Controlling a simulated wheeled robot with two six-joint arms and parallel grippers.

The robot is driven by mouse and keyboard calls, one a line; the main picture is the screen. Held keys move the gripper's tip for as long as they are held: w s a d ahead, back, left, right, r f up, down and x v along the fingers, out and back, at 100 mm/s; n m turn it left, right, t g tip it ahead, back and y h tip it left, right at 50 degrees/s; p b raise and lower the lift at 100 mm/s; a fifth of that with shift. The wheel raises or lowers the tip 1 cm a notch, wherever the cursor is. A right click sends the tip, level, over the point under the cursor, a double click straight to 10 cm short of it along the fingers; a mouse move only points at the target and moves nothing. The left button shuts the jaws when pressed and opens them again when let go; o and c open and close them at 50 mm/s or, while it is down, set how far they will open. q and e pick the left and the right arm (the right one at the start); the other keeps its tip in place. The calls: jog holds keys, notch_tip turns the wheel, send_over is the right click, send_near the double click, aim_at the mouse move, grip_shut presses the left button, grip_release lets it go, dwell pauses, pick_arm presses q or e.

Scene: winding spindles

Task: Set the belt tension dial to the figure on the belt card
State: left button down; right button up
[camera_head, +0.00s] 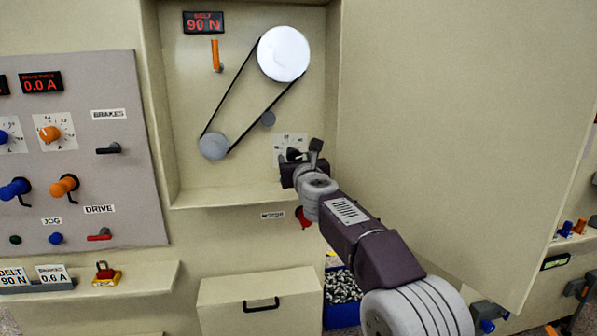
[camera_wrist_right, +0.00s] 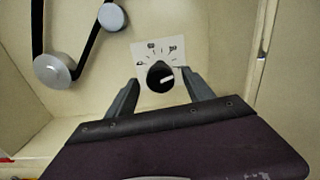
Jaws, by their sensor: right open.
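The belt tension dial (camera_wrist_right: 160,77) is a black knob with a white pointer line on a white scale plate (camera_wrist_right: 149,53). Its pointer points right and slightly up. In the head view the plate (camera_head: 290,138) shows in the recess, with the knob partly hidden by my gripper. My right gripper (camera_wrist_right: 161,84) is open, its fingers on either side of the knob; contact cannot be told. It also shows in the head view (camera_head: 301,155). The belt card (camera_head: 13,278) reads BELT 90 N. The red display (camera_head: 203,23) reads BELT 90 N. My left gripper is out of view.
A black belt (camera_head: 229,88) runs between a large white pulley (camera_head: 284,54) and a small grey one (camera_head: 213,146), left of the dial. An open cabinet door (camera_head: 440,120) stands to the right. A control panel (camera_head: 85,80) is at the left.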

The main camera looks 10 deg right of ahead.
pick_arm(q)
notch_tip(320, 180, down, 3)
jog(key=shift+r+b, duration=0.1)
jog(key=shift+b, duration=0.85)
pick_arm(e)
jog(key=s, duration=0.6)
jog(key=shift+d, duration=0.2)
